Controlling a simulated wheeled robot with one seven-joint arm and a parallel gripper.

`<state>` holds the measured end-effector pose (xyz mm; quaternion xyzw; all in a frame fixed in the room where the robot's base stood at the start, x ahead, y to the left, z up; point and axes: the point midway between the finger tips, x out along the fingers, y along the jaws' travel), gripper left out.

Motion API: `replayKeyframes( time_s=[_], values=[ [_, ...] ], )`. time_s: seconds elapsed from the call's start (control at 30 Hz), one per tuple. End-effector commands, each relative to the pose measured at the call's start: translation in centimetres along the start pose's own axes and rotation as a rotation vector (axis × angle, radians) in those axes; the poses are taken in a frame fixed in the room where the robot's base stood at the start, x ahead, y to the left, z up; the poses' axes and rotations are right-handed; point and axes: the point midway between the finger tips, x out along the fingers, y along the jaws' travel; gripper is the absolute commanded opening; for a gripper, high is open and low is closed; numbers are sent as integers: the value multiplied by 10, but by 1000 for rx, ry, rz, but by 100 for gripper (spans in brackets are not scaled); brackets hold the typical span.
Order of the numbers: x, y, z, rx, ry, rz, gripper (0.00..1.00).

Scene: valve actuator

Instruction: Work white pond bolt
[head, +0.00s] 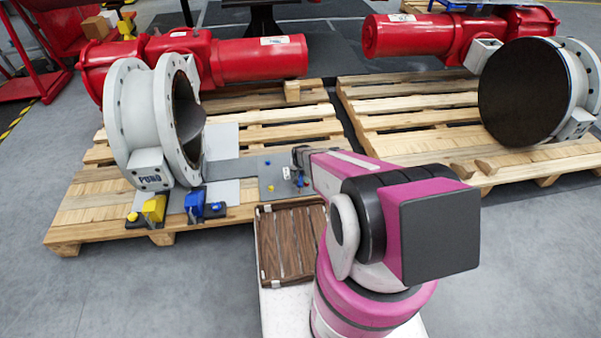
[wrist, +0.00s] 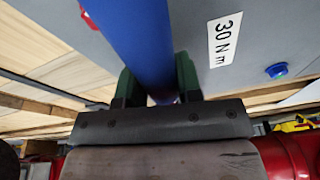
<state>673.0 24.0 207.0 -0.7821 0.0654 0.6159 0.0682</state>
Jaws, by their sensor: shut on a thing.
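In the wrist view, my gripper (wrist: 158,82) has its two green-padded fingers on either side of a blue bar (wrist: 138,35) and is shut on it. The bar runs up across a grey plate; its far end is out of view. In the head view, my gripper (head: 301,160) is at the right part of the grey board (head: 268,167); my arm partly hides it. The white valve (head: 126,112), with a dark label (head: 150,178) that seems to read POND, stands on the left pallet. Small blue and yellow pieces lie on the board. I cannot single out the bolt.
A yellow tool (head: 154,208) and a blue tool (head: 195,204) stand at the left pallet's front edge. A brown slatted tray (head: 286,245) is beside my arm. The wrist view shows a "30 N m" label (wrist: 225,40) and a blue knob (wrist: 277,70). Another valve (head: 535,92) stands right.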

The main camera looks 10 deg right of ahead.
Motion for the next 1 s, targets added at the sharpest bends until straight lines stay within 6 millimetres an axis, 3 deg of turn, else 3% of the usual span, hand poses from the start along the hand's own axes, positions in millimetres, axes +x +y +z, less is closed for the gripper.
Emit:
replayKeyframes(
  time_s=[1.0],
  values=[
    [1, -23, -3, 170, 8, 40, 0]
  ],
)
